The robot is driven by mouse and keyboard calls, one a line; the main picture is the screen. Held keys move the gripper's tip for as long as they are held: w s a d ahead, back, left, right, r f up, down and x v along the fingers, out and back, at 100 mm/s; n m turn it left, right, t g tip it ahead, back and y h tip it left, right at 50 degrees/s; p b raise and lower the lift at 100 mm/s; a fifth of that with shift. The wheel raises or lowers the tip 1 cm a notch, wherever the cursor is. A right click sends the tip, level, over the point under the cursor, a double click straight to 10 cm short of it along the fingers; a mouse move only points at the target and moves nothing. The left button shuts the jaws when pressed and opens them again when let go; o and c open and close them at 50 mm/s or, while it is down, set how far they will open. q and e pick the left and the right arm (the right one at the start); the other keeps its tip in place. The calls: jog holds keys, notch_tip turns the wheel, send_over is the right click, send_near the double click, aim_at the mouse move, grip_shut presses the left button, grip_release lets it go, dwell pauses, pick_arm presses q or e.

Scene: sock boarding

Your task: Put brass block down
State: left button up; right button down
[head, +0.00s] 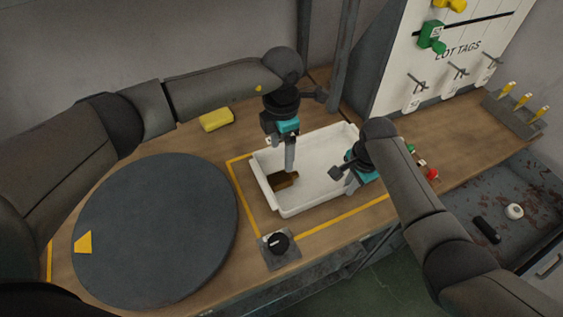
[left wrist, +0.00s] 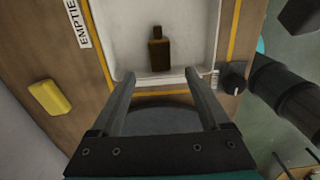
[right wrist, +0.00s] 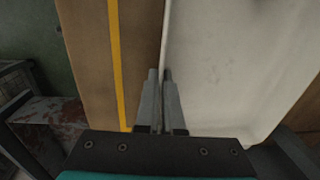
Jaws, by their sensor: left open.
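The brass block (head: 284,180), dark brown with a narrower end, lies on the floor of the white tray (head: 319,200) near its left end. It also shows in the left wrist view (left wrist: 160,52). My left gripper (head: 289,167) points down over the tray at the block. Its fingers (left wrist: 158,88) are wide apart with nothing between them, and the block appears beyond the fingertips. My right gripper (head: 352,184) is at the tray's right end. In the right wrist view its fingers (right wrist: 159,76) are close together on the tray's wall (right wrist: 164,40).
A dark round turntable (head: 155,230) with a yellow mark fills the left of the bench. A yellow block (head: 216,119) lies behind the tray, a black knob (head: 277,243) in front. A lot-tag board (head: 440,70) stands at the back right, beside a yellow-handled tool rack (head: 515,110).

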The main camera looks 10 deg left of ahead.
pick_arm(q)
notch_tip(320, 180, up, 2)
jog(key=shift+r, duration=0.1)
pick_arm(e)
jog(key=c, duration=1)
grip_release()
jog(key=shift+o, duration=0.2)
notch_tip(320, 180, up, 12)
jog(key=shift+s+d, duration=0.3)
jog(key=shift+s, duration=0.1)
jog(key=shift+s+d, duration=0.1)
